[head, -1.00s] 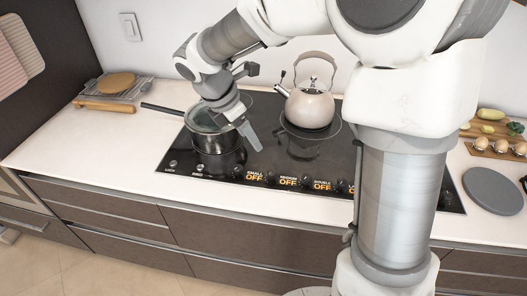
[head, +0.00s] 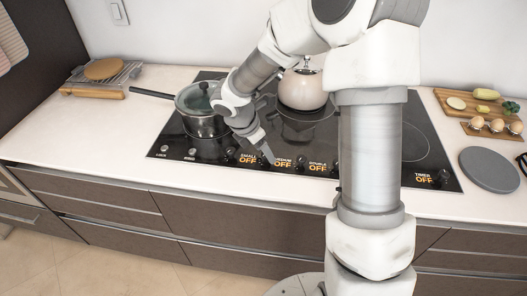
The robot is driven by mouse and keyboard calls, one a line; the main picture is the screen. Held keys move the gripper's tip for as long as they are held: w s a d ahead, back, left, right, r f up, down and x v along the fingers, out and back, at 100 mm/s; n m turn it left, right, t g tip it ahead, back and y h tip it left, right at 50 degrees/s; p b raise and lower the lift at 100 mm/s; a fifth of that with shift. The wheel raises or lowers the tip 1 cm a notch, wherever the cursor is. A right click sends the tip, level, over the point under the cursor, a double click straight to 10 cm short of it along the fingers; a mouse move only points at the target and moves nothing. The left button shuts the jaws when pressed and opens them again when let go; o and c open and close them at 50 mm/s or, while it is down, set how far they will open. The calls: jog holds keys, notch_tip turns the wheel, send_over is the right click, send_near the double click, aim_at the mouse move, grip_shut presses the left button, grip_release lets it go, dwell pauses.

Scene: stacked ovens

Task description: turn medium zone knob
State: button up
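The "MEDIUM OFF" label (head: 283,163) is on the front strip of the black cooktop (head: 375,172). A small black knob (head: 301,161) stands just right of it. Another knob position, between the small and medium labels, is largely covered by my gripper. I cannot tell for certain which knob belongs to the medium label. My gripper (head: 267,157) points down at the front strip, its tip close to the left end of the medium label. Whether it touches anything is unclear. Its fingers overlap from this angle, so their opening does not show.
A lidded pot (head: 202,122) stands left of my gripper, close to my arm. A kettle (head: 302,90) stands behind it. The "SMALL OFF" (head: 247,158) and "DOUBLE OFF" (head: 317,165) labels flank the medium one. The counter's front edge is clear.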

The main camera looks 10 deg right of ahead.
jog(key=shift+f, duration=0.1)
grip_shut()
dwell(0.3)
